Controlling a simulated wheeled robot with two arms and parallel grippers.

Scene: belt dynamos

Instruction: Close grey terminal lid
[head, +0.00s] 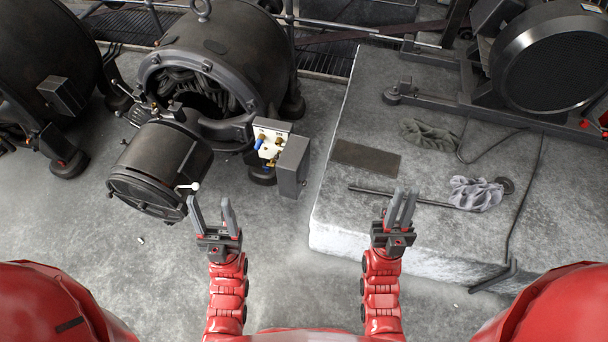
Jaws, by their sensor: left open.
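The grey terminal lid (292,166) hangs open at the right side of a small terminal box (272,142) on the dynamo. The box's white inside shows, with brass terminals and a blue-sleeved part. My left gripper (210,200) is open and empty, in front of and left of the lid, apart from it. Its left fingertip shows close to a white knob (190,187) in the picture; I cannot tell whether they touch. My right gripper (403,193) is farther right, over the plinth's front edge, with nothing seen in it. Its fingers overlap in view, so its opening is unclear.
The dynamo (225,50) has a round end cover (158,165) swung open at its front left. A pale stone plinth (350,225) on the right carries a dark mat (366,158), a bar (420,199), rags (476,193) and a cable. Floor between dynamo and plinth is clear.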

